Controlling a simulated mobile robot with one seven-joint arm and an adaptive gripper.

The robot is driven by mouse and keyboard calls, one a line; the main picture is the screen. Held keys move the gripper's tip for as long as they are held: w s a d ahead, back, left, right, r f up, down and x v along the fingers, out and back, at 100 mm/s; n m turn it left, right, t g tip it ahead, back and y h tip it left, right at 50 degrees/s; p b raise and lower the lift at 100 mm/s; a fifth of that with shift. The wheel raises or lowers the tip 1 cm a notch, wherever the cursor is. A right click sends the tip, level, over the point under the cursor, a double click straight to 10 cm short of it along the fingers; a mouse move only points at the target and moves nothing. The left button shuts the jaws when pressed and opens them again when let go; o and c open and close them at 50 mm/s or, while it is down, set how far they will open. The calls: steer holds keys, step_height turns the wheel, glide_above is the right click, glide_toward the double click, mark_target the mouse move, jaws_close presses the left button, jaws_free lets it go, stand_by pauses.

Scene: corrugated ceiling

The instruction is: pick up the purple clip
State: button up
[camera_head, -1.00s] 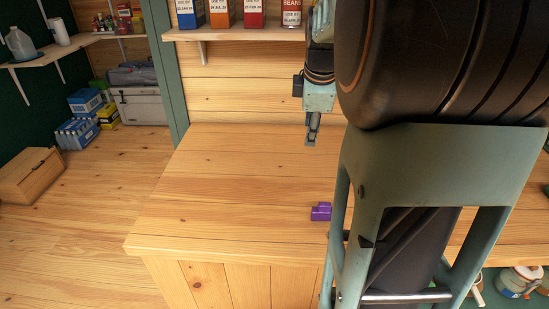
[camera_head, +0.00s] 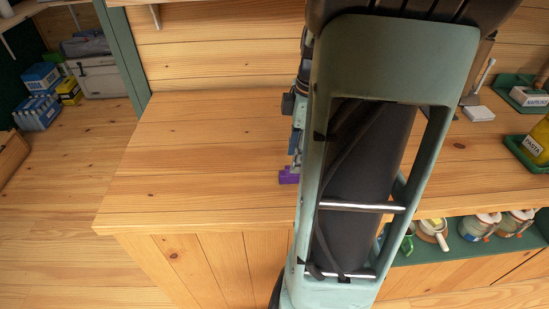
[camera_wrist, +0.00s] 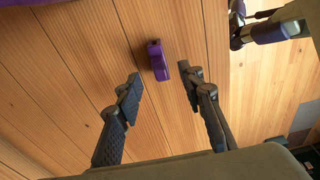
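The purple clip (camera_head: 288,176) lies on the wooden counter (camera_head: 190,180), partly hidden behind my arm in the head view. In the wrist view the purple clip (camera_wrist: 158,60) lies just beyond my fingertips, roughly between their lines and nearer the right finger. My gripper (camera_wrist: 160,82) is open, with its two fingers wide apart and nothing between them. In the head view my gripper (camera_head: 294,165) is small, above and close to the clip, and largely hidden by my arm. I cannot tell whether it touches the clip.
The counter is bare to the left of the clip. A green tray (camera_head: 525,157) with a yellow pasta container (camera_head: 540,140) and a white block (camera_head: 479,113) stand at the right. Jars (camera_head: 478,226) sit on a shelf below the counter. A wooden wall (camera_head: 215,50) rises behind.

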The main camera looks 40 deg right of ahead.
steer(key=f, duration=0.5)
steer(key=shift+w+a+f, duration=0.1)
steer(key=shift+w+a, duration=0.15)
steer(key=shift+a, duration=0.05)
steer(key=shift+c, duration=0.3)
steer(key=c, duration=0.9)
